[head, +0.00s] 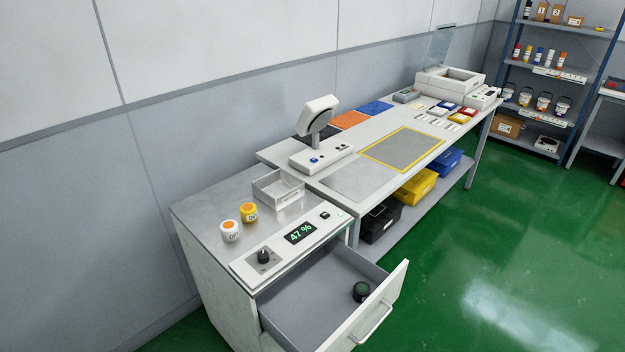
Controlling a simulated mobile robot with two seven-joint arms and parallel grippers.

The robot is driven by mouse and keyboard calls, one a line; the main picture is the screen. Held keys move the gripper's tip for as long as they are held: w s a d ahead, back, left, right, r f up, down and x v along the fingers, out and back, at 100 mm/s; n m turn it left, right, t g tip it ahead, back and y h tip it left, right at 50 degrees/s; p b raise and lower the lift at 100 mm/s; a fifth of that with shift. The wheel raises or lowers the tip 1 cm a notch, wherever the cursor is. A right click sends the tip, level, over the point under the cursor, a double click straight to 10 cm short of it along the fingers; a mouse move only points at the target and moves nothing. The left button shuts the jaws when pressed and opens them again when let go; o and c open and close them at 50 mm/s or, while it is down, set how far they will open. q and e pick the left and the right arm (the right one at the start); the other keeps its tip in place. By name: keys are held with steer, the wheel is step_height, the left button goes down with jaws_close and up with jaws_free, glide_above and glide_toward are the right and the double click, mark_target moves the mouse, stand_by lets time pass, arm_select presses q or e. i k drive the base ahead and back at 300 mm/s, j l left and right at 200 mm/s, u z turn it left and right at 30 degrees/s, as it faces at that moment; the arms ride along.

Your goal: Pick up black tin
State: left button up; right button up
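The black tin (361,291) is a small dark round tin with a greenish top. It stands inside the open grey drawer (310,287) of the metal-topped cabinet, close to the drawer's front panel. Neither of my grippers shows in the head view.
On the cabinet top are a white jar (230,231), a yellow jar (249,213), an empty white tray (278,188) and a control panel reading 47 % (299,233). A long workbench (350,187) stands behind. The green floor (480,260) to the right is clear.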

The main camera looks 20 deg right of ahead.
mark_target(361, 289)
steer(key=z, duration=1.1)
